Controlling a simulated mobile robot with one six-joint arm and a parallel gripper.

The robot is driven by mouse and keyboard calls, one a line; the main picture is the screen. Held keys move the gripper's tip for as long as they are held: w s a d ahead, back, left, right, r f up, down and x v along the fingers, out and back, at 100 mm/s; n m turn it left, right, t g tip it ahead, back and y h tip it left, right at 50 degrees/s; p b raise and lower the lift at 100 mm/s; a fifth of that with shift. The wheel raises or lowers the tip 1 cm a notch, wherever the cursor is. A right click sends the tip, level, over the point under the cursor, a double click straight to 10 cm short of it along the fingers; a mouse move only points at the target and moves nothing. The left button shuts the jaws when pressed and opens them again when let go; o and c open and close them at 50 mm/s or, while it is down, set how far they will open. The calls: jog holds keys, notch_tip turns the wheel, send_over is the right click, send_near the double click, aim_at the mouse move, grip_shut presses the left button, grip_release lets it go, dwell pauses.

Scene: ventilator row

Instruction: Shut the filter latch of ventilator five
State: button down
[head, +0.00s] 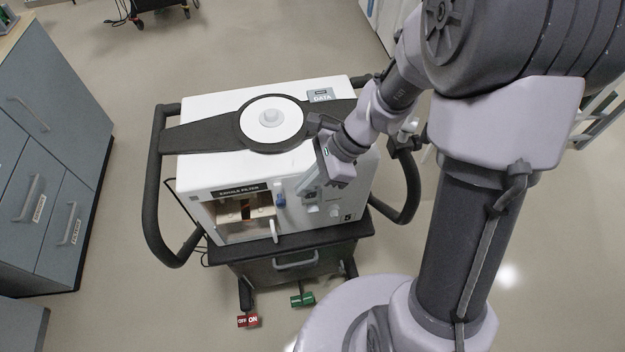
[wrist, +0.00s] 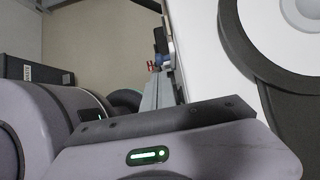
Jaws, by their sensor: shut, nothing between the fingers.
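The ventilator (head: 225,170) is a white box with a "5" on its lower right front. An open bay (head: 238,228) under the "EXHALE FILTER" label shows pale parts inside. A white lever (head: 273,231) stands upright at the bay's right edge, and a small blue part (head: 281,200) sits above it; I cannot tell which is the latch or its state. My gripper (head: 307,188) is shut and empty at the front face, right of the blue part; contact is unclear. In the wrist view the shut fingers (wrist: 163,92) point past the white casing (wrist: 212,60).
The ventilator stands on a dark cart with black side rails (head: 157,190) (head: 411,190). Grey drawers (head: 45,170) stand at left. Floor between drawers and cart is clear.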

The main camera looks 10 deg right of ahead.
aim_at(280, 198)
jog(key=b+x, duration=0.1)
jog(key=x, duration=0.3)
dwell(0.3)
